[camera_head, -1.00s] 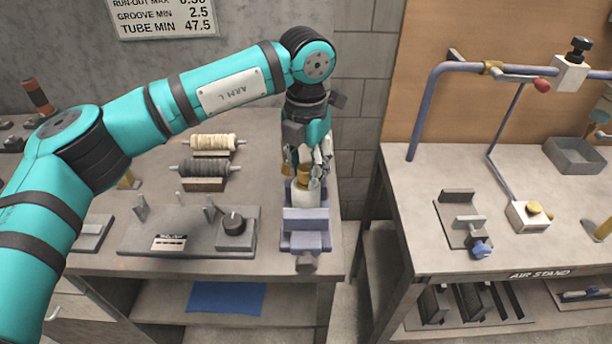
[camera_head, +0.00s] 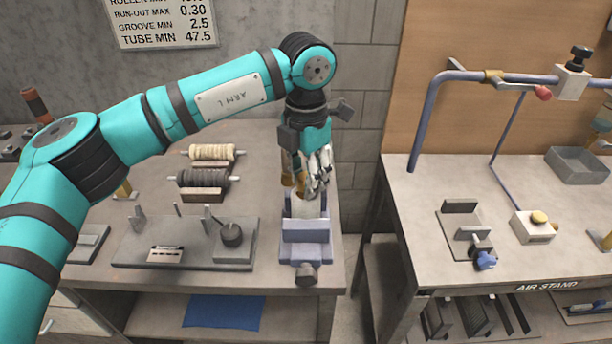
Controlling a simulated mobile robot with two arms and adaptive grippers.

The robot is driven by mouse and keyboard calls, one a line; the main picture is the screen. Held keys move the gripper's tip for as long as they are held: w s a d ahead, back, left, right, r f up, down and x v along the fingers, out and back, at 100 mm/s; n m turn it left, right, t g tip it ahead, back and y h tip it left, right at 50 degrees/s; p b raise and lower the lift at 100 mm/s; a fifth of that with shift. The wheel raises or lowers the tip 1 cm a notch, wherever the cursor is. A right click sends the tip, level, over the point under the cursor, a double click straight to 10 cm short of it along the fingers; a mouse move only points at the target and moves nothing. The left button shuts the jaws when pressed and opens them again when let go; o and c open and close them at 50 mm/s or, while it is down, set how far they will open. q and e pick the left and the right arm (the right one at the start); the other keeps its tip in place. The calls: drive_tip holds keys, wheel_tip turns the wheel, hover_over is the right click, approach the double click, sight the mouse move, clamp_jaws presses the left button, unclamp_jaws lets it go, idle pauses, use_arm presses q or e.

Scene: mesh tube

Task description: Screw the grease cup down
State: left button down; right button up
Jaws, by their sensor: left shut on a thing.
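My left gripper (camera_head: 312,180) points down over the purple-grey vise (camera_head: 305,230) at the front right of the left bench. Its jaws are shut on a small brass-coloured piece, taken to be the grease cup (camera_head: 300,182), largely hidden by the fingers. A pale cylindrical body (camera_head: 303,210) sits upright in the vise, just under the fingers. I cannot tell whether the cup touches the pale body or how far it is screwed in. My right gripper is not in view.
Left of the vise is a grey fixture with uprights and a dark knob (camera_head: 231,235). Two rollers (camera_head: 205,178) lie behind it. A gap separates this bench from the right bench, which holds a bent pipe stand (camera_head: 430,110) and a grey tray (camera_head: 578,165).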

use_arm(q)
drive_tip(key=c, duration=0.9)
unclamp_jaws()
drive_tip(key=shift+c, duration=0.2)
drive_tip(key=shift+r, duration=0.1)
wheel_tip(320, 180, up, 12)
